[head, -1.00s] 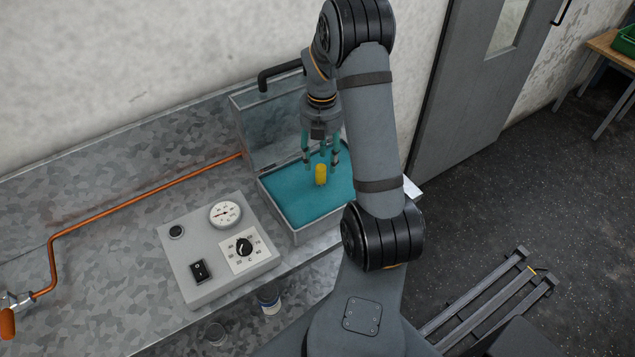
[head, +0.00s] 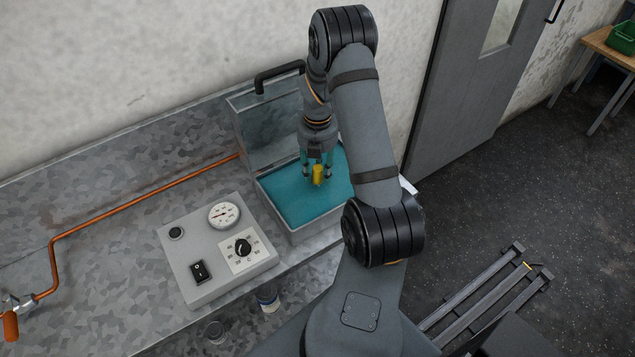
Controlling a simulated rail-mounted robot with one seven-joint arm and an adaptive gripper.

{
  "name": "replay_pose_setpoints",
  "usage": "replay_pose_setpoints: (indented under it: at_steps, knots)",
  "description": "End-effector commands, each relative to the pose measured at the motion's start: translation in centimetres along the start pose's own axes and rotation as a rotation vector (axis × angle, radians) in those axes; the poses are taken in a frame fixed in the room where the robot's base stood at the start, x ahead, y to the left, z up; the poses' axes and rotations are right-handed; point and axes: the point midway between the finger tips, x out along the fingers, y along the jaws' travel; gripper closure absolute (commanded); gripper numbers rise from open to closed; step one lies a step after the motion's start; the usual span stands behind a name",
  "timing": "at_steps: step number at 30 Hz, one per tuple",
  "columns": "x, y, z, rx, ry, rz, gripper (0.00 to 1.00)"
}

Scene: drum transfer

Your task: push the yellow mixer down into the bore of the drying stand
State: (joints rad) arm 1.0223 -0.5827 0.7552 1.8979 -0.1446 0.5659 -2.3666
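The yellow mixer (head: 318,175) is a small yellow piece at the teal-filled open tank (head: 268,212), in the middle of the head view. My gripper (head: 317,173) points down over the tank, its teal fingers around the mixer on both sides. Whether the fingers touch the mixer or leave a gap is too small to tell. The mixer's lower end is unclear.
A grey control box (head: 215,250) with a gauge, dial and switch stands left of the tank on the metal bench. The tank's raised lid (head: 262,120) stands behind it. A copper pipe (head: 140,198) runs along the bench.

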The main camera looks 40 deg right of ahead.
Motion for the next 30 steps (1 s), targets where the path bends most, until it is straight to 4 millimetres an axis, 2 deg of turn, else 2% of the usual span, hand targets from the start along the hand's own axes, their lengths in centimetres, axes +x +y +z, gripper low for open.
replay_pose_setpoints:
  at_steps: [15,30]
  knots:
    - [-0.02,-0.01,-0.01,0.000,0.000,0.000,1.00]
    - [-0.02,-0.01,-0.01,0.000,0.000,0.000,1.00]
